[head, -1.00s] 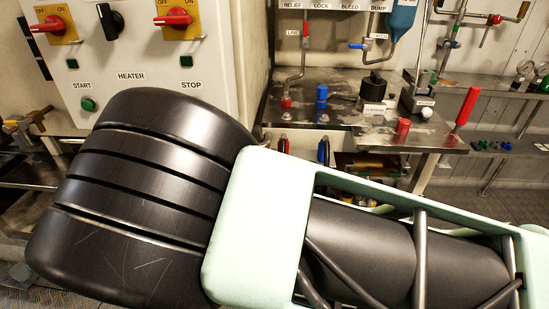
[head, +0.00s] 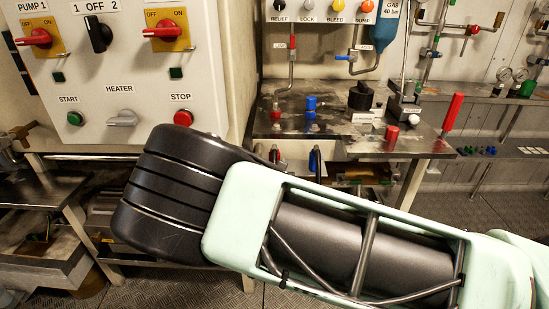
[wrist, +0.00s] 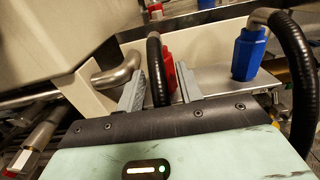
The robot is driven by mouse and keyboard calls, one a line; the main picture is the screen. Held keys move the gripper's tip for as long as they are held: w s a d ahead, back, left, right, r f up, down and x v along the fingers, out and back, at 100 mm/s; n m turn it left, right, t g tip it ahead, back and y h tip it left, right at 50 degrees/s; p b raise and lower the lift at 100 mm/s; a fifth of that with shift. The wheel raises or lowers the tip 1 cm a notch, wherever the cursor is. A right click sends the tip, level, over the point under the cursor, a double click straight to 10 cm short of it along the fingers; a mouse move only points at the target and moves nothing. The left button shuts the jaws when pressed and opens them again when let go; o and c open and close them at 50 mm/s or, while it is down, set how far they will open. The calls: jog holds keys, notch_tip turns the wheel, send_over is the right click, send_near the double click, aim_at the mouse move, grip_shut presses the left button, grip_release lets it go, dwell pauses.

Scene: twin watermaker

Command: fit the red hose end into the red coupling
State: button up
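In the wrist view, the red hose end (wrist: 169,67) stands upright beyond my gripper (wrist: 160,88), with its black hose (wrist: 156,66) looping up in front of it. The two grey fingers are apart, one on each side of the black hose. I see no clear contact. In the head view, a small red fitting (head: 276,112) stands on the steel bench and may be the red coupling; I cannot tell for certain. My arm hides the gripper in the head view.
The blue hose end (wrist: 249,52) stands to the right of the red one. On the bench (head: 345,146) are a blue fitting (head: 311,108), a black knob (head: 361,96) and a red cylinder (head: 391,134). A switch panel (head: 125,80) rises at the left.

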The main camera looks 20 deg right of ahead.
aim_at(274, 159)
jog(key=shift+x, duration=2.4)
jog(key=c, duration=0.7)
jog(key=shift+o, duration=0.2)
